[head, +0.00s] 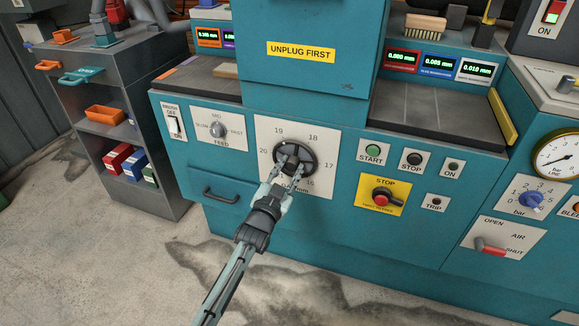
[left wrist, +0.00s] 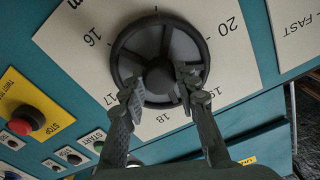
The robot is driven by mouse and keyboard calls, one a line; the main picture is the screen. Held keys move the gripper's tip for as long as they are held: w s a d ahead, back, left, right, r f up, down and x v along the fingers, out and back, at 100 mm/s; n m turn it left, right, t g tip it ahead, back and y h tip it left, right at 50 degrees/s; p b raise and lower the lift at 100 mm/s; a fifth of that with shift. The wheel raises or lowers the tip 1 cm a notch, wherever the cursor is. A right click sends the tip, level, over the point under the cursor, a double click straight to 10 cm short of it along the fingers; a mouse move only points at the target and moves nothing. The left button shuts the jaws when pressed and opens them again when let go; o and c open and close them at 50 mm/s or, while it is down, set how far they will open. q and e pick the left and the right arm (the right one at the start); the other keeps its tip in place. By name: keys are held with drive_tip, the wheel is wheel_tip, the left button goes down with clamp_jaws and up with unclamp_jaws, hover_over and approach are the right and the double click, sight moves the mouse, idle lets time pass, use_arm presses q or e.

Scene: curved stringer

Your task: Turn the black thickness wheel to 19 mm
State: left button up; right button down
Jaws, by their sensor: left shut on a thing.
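The black thickness wheel (head: 294,148) is a spoked handwheel on a white dial plate (head: 318,187) on the teal machine front. I cannot make out clearly which number the wheel is set to. My right gripper is not in view.
A feed knob (head: 218,130) and drawer handle (head: 220,195) are left of the dial. START (head: 372,152) and STOP (head: 411,159) buttons and a red stop button (head: 381,198) on yellow are right. A grey shelf cart (head: 120,140) stands at left. Floor in front is clear.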

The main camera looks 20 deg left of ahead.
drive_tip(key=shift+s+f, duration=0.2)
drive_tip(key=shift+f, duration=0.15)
use_arm(q)
drive_tip(key=o, duration=1.2)
drive_tip(key=shift+c, duration=0.2)
drive_tip(key=s, duration=1.2)
drive_tip(key=shift+a, duration=0.2)
